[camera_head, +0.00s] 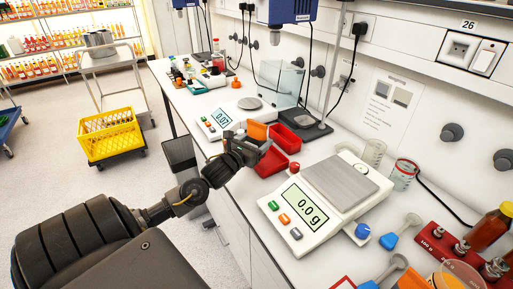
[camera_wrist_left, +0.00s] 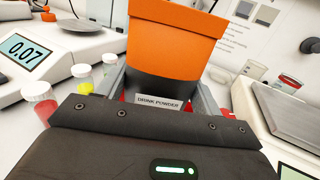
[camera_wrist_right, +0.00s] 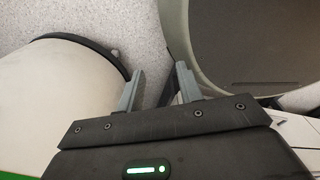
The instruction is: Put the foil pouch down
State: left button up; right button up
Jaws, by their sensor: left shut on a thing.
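The foil pouch (camera_head: 257,130) is orange. It stands upright between the fingers of my left gripper (camera_head: 262,145), which is shut on it. In the left wrist view the pouch (camera_wrist_left: 175,40) rises above the jaws, its lower part dark. A white label reading "DRINK POWDER" (camera_wrist_left: 160,103) shows between the fingers; I cannot tell what it is fixed to. The pouch is over or beside the red bins (camera_head: 270,163) on the bench; its lower end is hidden. My right gripper (camera_wrist_right: 160,85) is open and empty, seen only in the right wrist view.
A white scale (camera_head: 325,195) reading 0.0 g stands right of the left gripper. Another scale (camera_head: 222,120) reading 0.07 stands behind it. Small capped bottles (camera_wrist_left: 82,76) are close to the left jaw. A red rack (camera_head: 440,245) is at the lower right.

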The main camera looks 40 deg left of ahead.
pick_arm(q)
jog(key=shift+w+a+f, duration=0.4)
jog(key=shift+f, duration=0.25)
notch_tip(320, 180, down, 3)
jog(key=shift+w+a+p, duration=0.1)
jog(key=shift+p, duration=0.6)
jog(key=shift+f, duration=0.2)
jog(key=shift+f, duration=0.2)
jog(key=o, duration=1.1)
